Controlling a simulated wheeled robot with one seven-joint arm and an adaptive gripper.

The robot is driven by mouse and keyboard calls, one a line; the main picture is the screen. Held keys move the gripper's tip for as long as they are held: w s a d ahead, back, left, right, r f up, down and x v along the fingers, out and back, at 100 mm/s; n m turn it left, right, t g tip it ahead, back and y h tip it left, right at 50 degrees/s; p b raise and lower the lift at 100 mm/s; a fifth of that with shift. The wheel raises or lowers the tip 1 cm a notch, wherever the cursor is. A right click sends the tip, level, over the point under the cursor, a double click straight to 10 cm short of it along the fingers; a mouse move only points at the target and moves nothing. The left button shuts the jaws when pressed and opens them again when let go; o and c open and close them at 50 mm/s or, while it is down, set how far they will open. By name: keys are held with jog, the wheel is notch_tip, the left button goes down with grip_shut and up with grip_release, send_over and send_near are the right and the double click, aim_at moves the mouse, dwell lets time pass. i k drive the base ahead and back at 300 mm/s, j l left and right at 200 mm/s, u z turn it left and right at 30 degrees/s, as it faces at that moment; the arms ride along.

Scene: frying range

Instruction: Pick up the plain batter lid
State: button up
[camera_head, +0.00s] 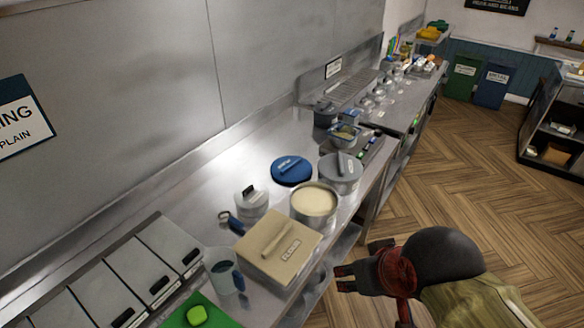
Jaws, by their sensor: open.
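A round blue lid (291,169) with a raised handle and a pale label lies flat on the steel counter, behind an open tub of pale batter (314,201). Its label is too small to read, so I cannot confirm that it is the plain batter lid. A grey tub with a grey handled lid (341,166) stands to its right. My gripper (345,278), dark and red, is open and empty. It appears beyond the counter's front edge, over the floor side, lower right of the batter tub and well apart from the blue lid.
A beige labelled box (279,246), a clear jug (222,270) and a small lidded pot (251,203) stand on the near counter (180,215). A dark-handled tool (233,222) lies beside the pot. Smaller containers stand farther back. The wooden floor (450,180) at right is largely clear.

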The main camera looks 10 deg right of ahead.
aim_at(290, 170)
jog(key=i+l+u, duration=0.1)
jog(key=i+l, duration=0.2)
jog(key=i+l+u, duration=0.1)
jog(key=i+l, duration=0.2)
jog(key=i+l+u, duration=0.1)
jog(key=i+l, duration=0.2)
jog(key=l, duration=0.2)
jog(key=i+l+u, duration=0.15)
jog(key=i+l, duration=0.15)
jog(key=i+l+u, duration=0.1)
jog(key=i+l, duration=0.15)
jog(key=l, duration=0.25)
jog(key=i+l+u, duration=0.1)
jog(key=i+l, duration=0.15)
jog(key=l, duration=0.2)
